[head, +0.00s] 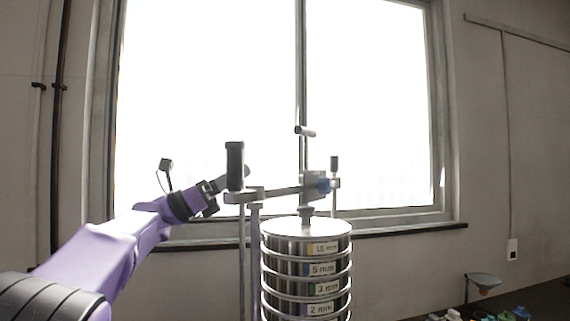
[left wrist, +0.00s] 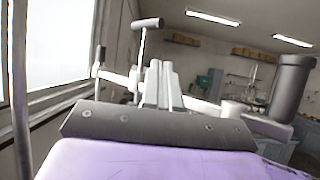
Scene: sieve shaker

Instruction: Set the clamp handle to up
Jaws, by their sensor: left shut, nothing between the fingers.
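The sieve shaker's crossbar (head: 283,192) runs above a stack of round metal sieves (head: 306,250). A T-shaped handle (head: 305,131) stands upright on a rod over the middle of the crossbar; I take it to be the clamp handle. It also shows in the left wrist view (left wrist: 148,23), beyond the fingers. My left gripper (head: 246,171) is shut and empty, left of the T-handle and lower than its top. A black knob (head: 235,165) partly hides its fingers in the head view. The shut fingers show in the left wrist view (left wrist: 163,84). My right gripper is out of view.
A bright window (head: 370,90) is behind.

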